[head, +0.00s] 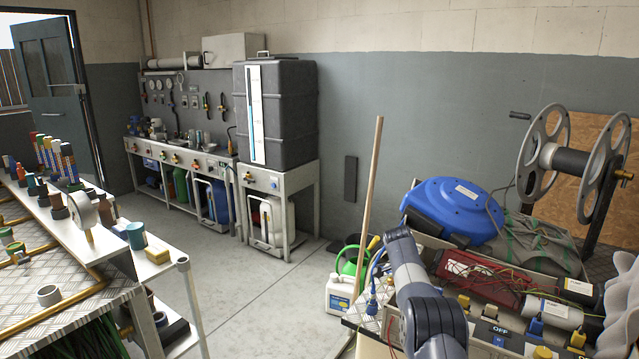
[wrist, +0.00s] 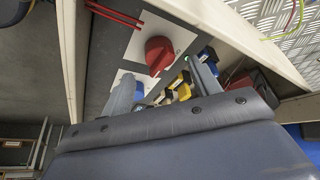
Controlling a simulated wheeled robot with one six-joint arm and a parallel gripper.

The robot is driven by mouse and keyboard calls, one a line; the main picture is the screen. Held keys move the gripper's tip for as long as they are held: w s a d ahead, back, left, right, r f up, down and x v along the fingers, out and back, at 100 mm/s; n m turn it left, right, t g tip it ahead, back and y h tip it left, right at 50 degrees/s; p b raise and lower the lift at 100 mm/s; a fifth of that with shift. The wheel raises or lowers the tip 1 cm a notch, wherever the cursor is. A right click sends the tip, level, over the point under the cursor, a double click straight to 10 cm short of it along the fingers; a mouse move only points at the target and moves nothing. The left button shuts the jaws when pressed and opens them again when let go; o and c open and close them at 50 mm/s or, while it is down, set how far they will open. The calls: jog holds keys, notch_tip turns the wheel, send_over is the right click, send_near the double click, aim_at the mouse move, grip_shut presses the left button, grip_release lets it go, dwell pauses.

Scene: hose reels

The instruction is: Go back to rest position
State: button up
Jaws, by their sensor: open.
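My gripper (wrist: 164,84) is open in the wrist view, with one finger on each side of the picture's middle and nothing held between them. A red rotary knob (wrist: 158,55) on a white plate (wrist: 185,38) lies just beyond the fingertips. The knob appears clear of both fingers, though the exact distance is hard to tell. In the head view my grey arm reaches in from the bottom right beside the control bench; the gripper cannot be made out there.
The bench front (head: 490,335) has switches and an OFF label. A blue hose reel (head: 452,208) and a metal reel (head: 570,160) stand behind. Floor (head: 240,290) between benches is clear.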

jog(key=x, duration=0.4)
jog(key=shift+d+f, duration=0.1)
jog(key=shift+f, duration=0.25)
jog(key=n+t+b, duration=0.1)
jog(key=n, duration=0.3)
jog(key=shift+s+n+t+y+b, duration=0.15)
jog(key=shift+n+t+y+b, duration=0.15)
jog(key=shift+t+y+b, duration=0.1)
jog(key=n, duration=0.2)
jog(key=n+t+y, duration=0.1)
jog(key=n, duration=0.2)
jog(key=shift+d+r+y, duration=0.1)
jog(key=shift+y, duration=0.2)
jog(key=shift+d+n+t+y, duration=0.15)
jog(key=shift+n+y, duration=0.25)
jog(key=shift+n, duration=0.8)
jog(key=shift+n+t+y, duration=0.25)
jog(key=shift+n+y, duration=0.15)
jog(key=shift+n, duration=0.8)
jog(key=shift+n+y, duration=0.7)
jog(key=shift+n, duration=1.1)
jog(key=shift+s+d+r, duration=0.1)
jog(key=shift+s+r, duration=0.2)
jog(key=shift+r, duration=0.2)
